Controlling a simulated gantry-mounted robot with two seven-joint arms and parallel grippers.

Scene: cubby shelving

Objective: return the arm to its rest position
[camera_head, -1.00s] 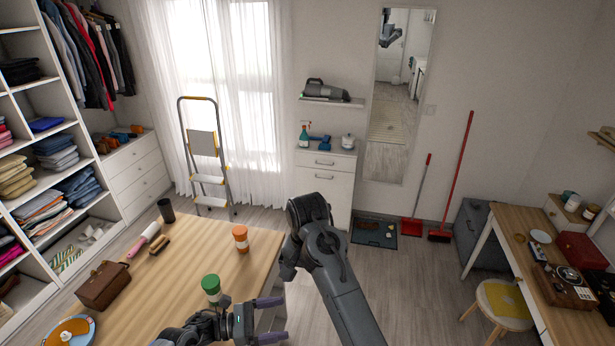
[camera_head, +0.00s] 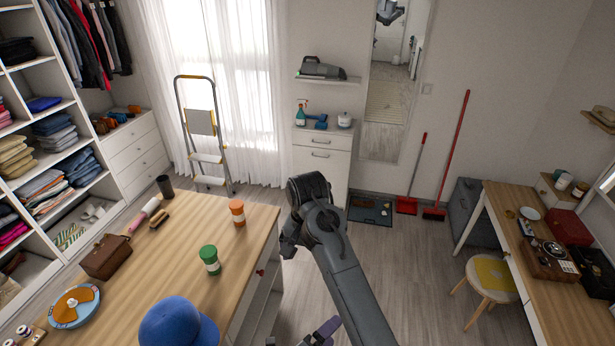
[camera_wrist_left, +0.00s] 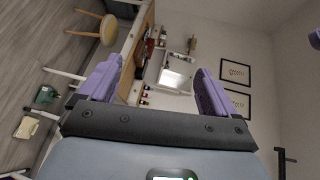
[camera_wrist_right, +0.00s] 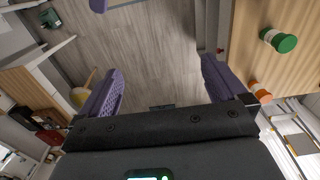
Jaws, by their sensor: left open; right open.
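My left gripper shows as purple fingers at the bottom edge of the head view (camera_head: 300,338), mostly cut off by the frame. In the left wrist view its two fingers (camera_wrist_left: 157,70) are apart with nothing between them, facing the desk and wall. My right arm (camera_head: 335,255) rises from the bottom of the head view and bends at its top, in front of the floor beside the table. The right gripper itself is not clear there. In the right wrist view its fingers (camera_wrist_right: 163,85) are apart and empty above the floor, with the table on the right.
The wooden table (camera_head: 180,290) holds a green-lidded bottle (camera_head: 210,260), an orange bottle (camera_head: 237,213), a blue cap (camera_head: 178,322) and a brown bag (camera_head: 106,257). A stool (camera_head: 492,280) stands by the desk (camera_head: 515,235). The floor between (camera_head: 420,275) is clear.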

